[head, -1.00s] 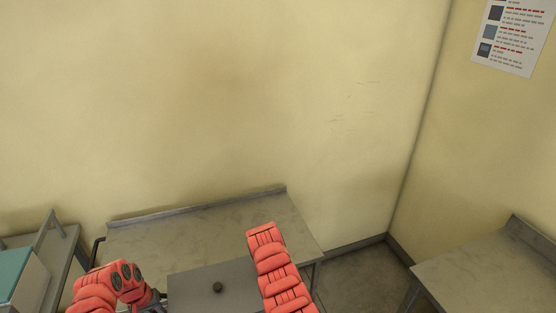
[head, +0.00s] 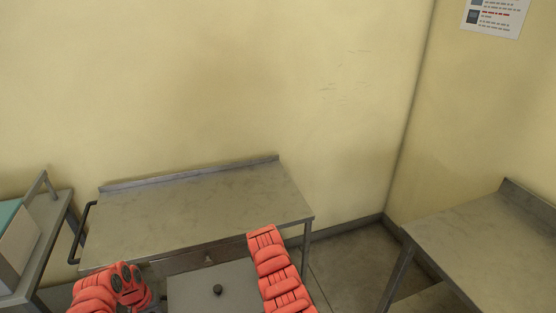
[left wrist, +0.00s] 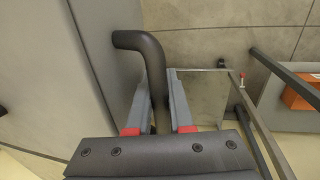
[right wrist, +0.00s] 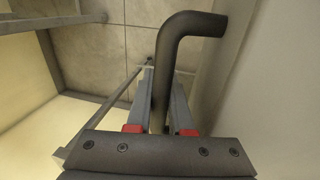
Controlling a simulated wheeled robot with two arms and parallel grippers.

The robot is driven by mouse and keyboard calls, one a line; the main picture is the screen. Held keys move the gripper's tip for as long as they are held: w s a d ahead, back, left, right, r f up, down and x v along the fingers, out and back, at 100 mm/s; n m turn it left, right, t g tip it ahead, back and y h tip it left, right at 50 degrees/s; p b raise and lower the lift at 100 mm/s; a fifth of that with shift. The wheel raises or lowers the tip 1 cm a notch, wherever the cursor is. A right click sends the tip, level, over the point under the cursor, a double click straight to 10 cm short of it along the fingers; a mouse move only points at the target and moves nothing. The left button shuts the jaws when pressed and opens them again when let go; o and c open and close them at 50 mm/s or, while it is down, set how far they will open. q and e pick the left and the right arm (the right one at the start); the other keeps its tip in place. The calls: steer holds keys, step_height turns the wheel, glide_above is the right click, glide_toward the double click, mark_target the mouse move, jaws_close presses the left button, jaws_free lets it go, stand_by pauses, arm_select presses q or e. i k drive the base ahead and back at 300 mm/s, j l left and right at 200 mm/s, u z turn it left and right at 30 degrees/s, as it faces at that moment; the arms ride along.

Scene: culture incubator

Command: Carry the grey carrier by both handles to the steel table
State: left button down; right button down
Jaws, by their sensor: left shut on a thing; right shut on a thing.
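The grey carrier (head: 240,283) shows at the bottom of the head view as a flat lid with a black knob; its lower part is out of frame. In the left wrist view my left gripper (left wrist: 157,88) is shut on a dark bent handle (left wrist: 138,41) at the carrier's side. In the right wrist view my right gripper (right wrist: 163,82) is shut on the other dark bent handle (right wrist: 190,24). The steel table (head: 200,210) stands ahead by the wall, its top bare, with a drawer at its front. The carrier's lid appears in front of that drawer.
Another metal table (head: 490,240) stands at the right, its visible top bare. At the left is a grey stand (head: 55,225) with a teal-topped box (head: 15,240). Open floor (head: 345,262) lies between the tables. A dark rail (head: 82,232) sticks out at the steel table's left end.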

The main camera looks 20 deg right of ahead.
mark_target(516, 286)
steer(key=i+z, duration=0.15)
steer(key=z, duration=0.35)
steer(key=i+j+z, duration=0.15)
steer(key=z, duration=0.3)
